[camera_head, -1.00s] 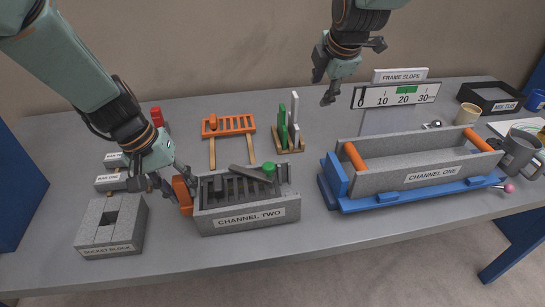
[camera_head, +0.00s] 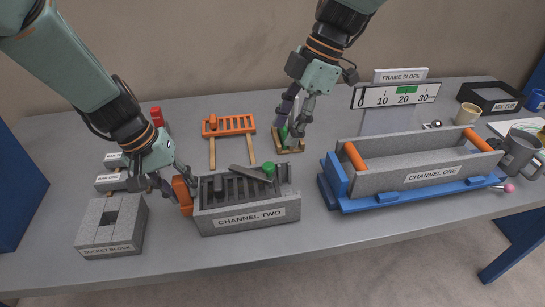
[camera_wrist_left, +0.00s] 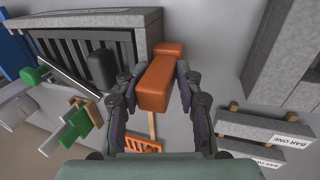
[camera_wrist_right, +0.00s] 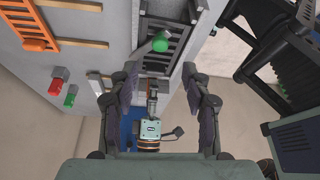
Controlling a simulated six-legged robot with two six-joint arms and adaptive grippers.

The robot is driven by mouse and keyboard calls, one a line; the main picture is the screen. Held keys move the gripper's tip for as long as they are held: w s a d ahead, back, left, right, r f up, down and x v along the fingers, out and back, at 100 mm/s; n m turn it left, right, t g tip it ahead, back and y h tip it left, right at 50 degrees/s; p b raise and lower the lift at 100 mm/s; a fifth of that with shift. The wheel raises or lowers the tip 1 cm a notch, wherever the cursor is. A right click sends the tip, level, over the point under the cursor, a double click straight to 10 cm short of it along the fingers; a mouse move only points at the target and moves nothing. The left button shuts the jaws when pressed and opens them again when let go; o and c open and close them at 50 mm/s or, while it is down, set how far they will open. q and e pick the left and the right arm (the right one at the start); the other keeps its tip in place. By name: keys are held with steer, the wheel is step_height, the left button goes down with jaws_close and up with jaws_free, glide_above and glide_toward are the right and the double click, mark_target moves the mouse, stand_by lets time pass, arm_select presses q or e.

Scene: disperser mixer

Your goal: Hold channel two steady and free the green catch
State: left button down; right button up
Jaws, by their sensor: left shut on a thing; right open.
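Channel two (camera_head: 246,217), a grey slotted trough, stands at the front middle of the table. My left gripper (camera_head: 170,188) is shut on the orange handle (camera_head: 183,196) at its left end. The left wrist view shows both fingers around this handle (camera_wrist_left: 156,78). The green catch (camera_head: 268,168), a round knob at the end of a grey bar (camera_head: 250,173), lies across the top of the trough. It also shows in the right wrist view (camera_wrist_right: 160,43). My right gripper (camera_head: 291,130) is open and empty, behind the trough and over the wooden stand (camera_head: 290,147), partly hiding the stand's green pieces.
Channel one (camera_head: 425,174) sits on a blue tray (camera_head: 375,202) to the right. An orange rack (camera_head: 229,124) lies behind channel two. The socket block (camera_head: 110,226) and labelled bars (camera_head: 112,182) are at the left. Bare table lies between the channels.

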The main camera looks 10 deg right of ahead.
mark_target(269, 164)
steer(key=x, duration=0.8)
steer(key=shift+f, duration=0.35)
jaws_close()
stand_by(0.4)
